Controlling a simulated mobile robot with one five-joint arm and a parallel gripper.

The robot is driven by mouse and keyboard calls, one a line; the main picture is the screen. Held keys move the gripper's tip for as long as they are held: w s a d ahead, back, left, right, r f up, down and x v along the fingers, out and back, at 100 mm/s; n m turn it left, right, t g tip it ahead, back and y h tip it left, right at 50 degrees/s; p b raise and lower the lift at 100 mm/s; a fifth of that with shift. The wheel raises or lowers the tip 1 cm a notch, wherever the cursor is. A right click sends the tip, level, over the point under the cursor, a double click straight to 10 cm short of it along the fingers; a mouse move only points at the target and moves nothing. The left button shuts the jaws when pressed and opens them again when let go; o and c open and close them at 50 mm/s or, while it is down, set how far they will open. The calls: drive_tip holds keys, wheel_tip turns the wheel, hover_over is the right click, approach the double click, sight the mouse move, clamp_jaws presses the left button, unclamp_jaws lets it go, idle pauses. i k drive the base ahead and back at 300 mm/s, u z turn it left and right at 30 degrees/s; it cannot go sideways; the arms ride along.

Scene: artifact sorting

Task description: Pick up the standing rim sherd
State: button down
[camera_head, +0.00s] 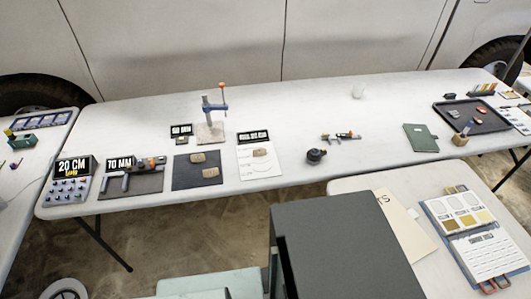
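Two brown sherds lie or stand on a dark mat (181,183) on the long white table. One sherd (198,158) is toward the back of the mat, and the other sherd (209,175) is nearer the front right. A third brown sherd (261,153) is on a white sheet (247,173) just to the right. The sherds are too small here to tell which one is the standing rim sherd. My gripper is not in view, so its state and hold are hidden.
A grey stand with an orange knob (222,87) rises behind the mat. A caliper-like tool beside a 70 MM display (120,163) is to its left. A dark round pot (316,156) and a green book (420,137) are to the right. The table's back middle is mostly clear.

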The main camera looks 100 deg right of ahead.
sight(261, 151)
drive_tip(key=z, duration=3.15)
drive_tip(key=i, duration=0.3)
drive_tip(key=u, duration=0.15)
drive_tip(key=k, duration=1.35)
drive_tip(key=u, duration=1)
drive_tip(key=i, duration=1.15)
drive_tip(key=u, duration=0.1)
